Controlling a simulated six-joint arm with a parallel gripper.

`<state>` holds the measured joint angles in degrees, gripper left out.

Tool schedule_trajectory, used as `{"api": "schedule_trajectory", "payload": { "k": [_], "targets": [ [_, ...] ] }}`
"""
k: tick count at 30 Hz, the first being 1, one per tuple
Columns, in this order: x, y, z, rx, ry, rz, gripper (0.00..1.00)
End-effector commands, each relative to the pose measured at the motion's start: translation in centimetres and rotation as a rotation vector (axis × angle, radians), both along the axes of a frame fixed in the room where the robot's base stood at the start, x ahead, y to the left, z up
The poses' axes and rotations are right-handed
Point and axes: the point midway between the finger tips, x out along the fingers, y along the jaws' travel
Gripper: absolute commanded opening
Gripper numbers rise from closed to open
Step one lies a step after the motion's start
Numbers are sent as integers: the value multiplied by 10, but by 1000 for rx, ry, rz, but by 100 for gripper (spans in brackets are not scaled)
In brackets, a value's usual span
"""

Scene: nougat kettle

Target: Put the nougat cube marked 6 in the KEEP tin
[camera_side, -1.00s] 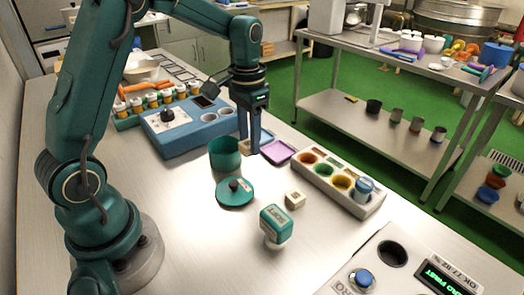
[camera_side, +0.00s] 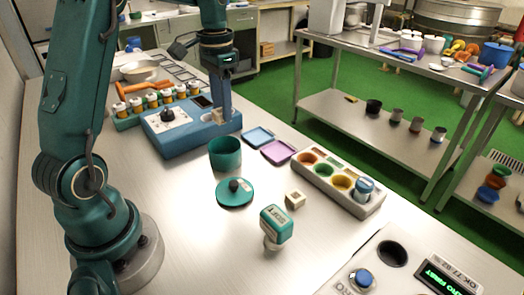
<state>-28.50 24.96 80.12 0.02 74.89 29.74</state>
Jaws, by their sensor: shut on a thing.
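My gripper (camera_side: 221,110) is shut on a small beige nougat cube (camera_side: 217,116). It holds the cube at the right end of the blue machine (camera_side: 182,140), over or in front of its round wells; I cannot tell the exact height. No number can be read on the held cube. A second pale cube (camera_side: 294,199) lies on the table, its mark too small to read. An open teal tin (camera_side: 225,155) stands in front of the machine, with no label readable. A teal lid with a dark knob (camera_side: 235,193) lies in front of the tin.
A blue tray (camera_side: 259,137) and a purple tray (camera_side: 278,151) lie right of the tin. A paint-cup holder (camera_side: 338,181) stands further right. A teal stamp-like block (camera_side: 275,221) stands at front centre. Small jars (camera_side: 151,101) line up behind the machine.

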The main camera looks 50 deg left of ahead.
Motion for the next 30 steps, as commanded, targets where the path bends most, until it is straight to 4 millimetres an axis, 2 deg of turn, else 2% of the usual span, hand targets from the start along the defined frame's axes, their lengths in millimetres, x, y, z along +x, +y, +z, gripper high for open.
{"api": "schedule_trajectory", "payload": {
  "k": [18,30],
  "targets": [
    [-1,-1,-56,-1,2,0,0],
    [0,0,-64,0,0,0,0]
  ]
}}
